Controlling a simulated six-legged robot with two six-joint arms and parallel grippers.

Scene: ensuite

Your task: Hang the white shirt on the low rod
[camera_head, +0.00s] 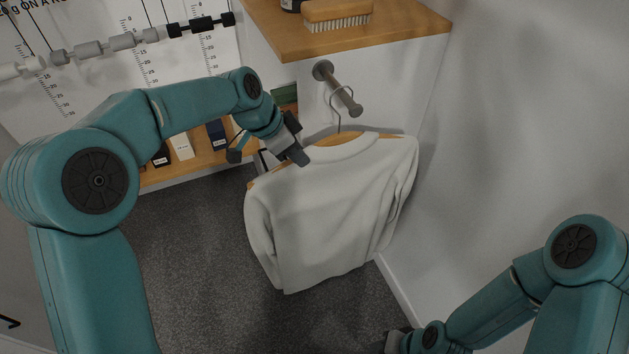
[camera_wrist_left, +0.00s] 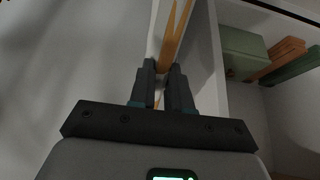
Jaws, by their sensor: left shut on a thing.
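The white shirt (camera_head: 325,215) hangs on a wooden hanger (camera_head: 343,138) in the head view, tilted with its left shoulder lower. My left gripper (camera_head: 283,158) is shut on the hanger near that left shoulder. In the left wrist view my left gripper (camera_wrist_left: 162,82) has the hanger's wooden arm (camera_wrist_left: 173,38) between its fingers. The low rod (camera_head: 339,88) sticks out from the white wall below the wooden top. The hanger's wire hook overlaps the rod's outer part in the picture; I cannot tell whether it rests on it. My right gripper (camera_head: 398,342) is partly cut off at the bottom edge.
A wooden top (camera_head: 370,38) with a brush (camera_head: 338,15) sits above the rod. A low wooden shelf (camera_head: 205,152) with small boxes stands behind my left arm. A green box (camera_wrist_left: 243,55) shows in the left wrist view. The grey floor below the shirt is clear.

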